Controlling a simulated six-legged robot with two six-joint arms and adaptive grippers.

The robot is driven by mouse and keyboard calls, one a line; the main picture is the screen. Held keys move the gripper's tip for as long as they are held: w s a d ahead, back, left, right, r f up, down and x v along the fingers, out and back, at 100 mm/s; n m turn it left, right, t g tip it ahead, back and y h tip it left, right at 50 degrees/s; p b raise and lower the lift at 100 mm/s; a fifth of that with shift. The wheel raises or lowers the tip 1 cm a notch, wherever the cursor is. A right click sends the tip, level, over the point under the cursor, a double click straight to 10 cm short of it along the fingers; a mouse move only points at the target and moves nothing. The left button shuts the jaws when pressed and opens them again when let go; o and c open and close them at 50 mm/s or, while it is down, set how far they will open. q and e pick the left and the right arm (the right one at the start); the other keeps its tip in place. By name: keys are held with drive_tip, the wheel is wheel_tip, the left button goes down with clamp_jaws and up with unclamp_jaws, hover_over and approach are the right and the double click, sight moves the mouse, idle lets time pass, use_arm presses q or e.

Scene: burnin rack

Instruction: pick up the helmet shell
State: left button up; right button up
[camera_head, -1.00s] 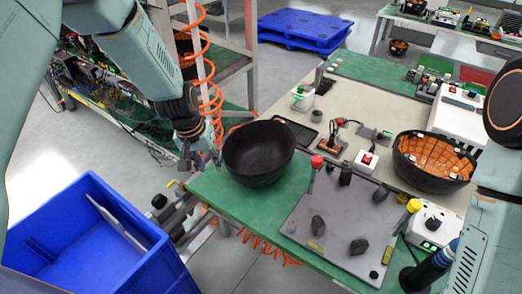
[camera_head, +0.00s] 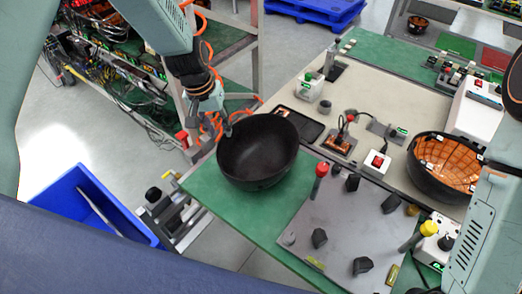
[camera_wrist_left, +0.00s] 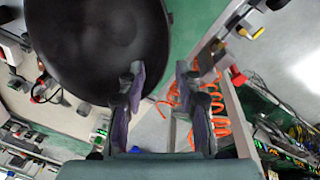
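The helmet shell is a black, bowl-like shell (camera_head: 257,155), lying open side up on the green front corner of the workbench (camera_head: 212,182). In the left wrist view the shell (camera_wrist_left: 90,45) fills the upper left. My left gripper (camera_head: 222,122) is at the shell's far left rim in the head view. In the left wrist view its fingers (camera_wrist_left: 160,82) are spread apart. One finger overlaps the shell's edge and the other is outside it; I cannot tell whether either touches. My right arm shows at the right edge, with its gripper out of view.
A second shell with an orange lining (camera_head: 448,165) sits at the right. A grey plate (camera_head: 335,225) with knobs and a red-topped post is close to the black shell. A dark tray (camera_head: 300,124) lies behind it. Orange coiled hose (camera_wrist_left: 215,110) hangs beside my left gripper.

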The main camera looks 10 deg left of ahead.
sight(223, 145)
use_arm(q)
drive_tip(key=shift+w+a+f, duration=0.1)
drive_tip(key=shift+w+a, duration=0.05)
drive_tip(key=shift+w, duration=0.05)
drive_tip(key=shift+s+d+f, duration=0.2)
drive_tip(key=shift+f, duration=0.4)
drive_tip(key=shift+s+d+f, duration=0.15)
drive_tip(key=shift+d+f, duration=0.05)
drive_tip(key=shift+f, duration=0.35)
drive_tip(key=f, duration=0.3)
drive_tip(key=w+f, duration=0.1)
drive_tip(key=f, duration=0.1)
drive_tip(key=shift+a+f, duration=0.2)
drive_tip(key=shift+a, duration=0.1)
drive_tip(key=shift+s+d+r, duration=0.2)
drive_tip(key=shift+d+r, duration=0.05)
drive_tip(key=shift+d, duration=0.05)
drive_tip(key=c, duration=0.3)
drive_tip(key=shift+w+a+f, duration=0.2)
drive_tip(key=shift+w+a, duration=0.05)
drive_tip(key=c, duration=0.3)
clamp_jaws()
drive_tip(key=shift+s+d+r, duration=0.2)
drive_tip(key=shift+s, duration=0.05)
drive_tip(key=shift+w, duration=0.1)
